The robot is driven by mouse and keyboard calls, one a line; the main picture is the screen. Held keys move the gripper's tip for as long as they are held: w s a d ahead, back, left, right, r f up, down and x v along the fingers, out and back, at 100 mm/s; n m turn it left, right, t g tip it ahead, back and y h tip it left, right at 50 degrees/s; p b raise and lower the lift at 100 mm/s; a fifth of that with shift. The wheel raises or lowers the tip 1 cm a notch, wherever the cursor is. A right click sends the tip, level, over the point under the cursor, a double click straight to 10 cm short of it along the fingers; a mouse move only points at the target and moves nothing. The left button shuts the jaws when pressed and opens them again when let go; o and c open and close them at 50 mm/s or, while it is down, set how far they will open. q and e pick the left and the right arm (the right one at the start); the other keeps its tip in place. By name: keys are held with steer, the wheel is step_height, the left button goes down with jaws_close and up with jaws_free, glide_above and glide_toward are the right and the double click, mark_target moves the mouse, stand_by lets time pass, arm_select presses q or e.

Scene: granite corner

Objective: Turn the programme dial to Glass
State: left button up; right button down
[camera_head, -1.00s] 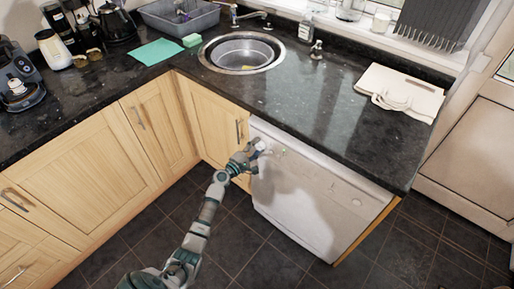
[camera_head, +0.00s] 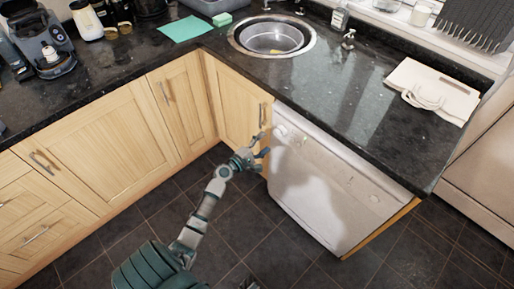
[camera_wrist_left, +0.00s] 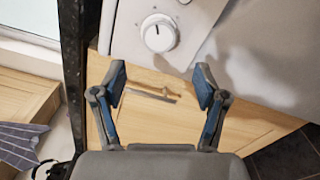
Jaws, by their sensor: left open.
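The white round programme dial (camera_wrist_left: 158,33) is on the white appliance front at the top of the left wrist view. A short dark mark shows on its face; I cannot read any programme labels. In the head view the dial (camera_head: 281,130) is small, near the top left of the white appliance (camera_head: 325,190) under the counter. My left gripper (camera_head: 264,144) is just left of and below the dial, apart from it. In the left wrist view its two blue-grey fingers (camera_wrist_left: 160,75) are spread and empty, with the dial beyond their tips. My right gripper is not seen.
Wooden cupboards (camera_head: 105,145) with metal handles stand left of the appliance. The dark granite counter (camera_head: 330,90) overhangs its top and carries a sink (camera_head: 272,39) and a pale folded cloth or bag (camera_head: 433,90). The dark tiled floor (camera_head: 230,225) in front is clear.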

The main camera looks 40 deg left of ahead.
arm_select(q)
steer(key=s, duration=0.4)
steer(key=shift+s+a+f, duration=0.1)
steer(key=shift+a, duration=0.25)
steer(key=shift+d, duration=0.1)
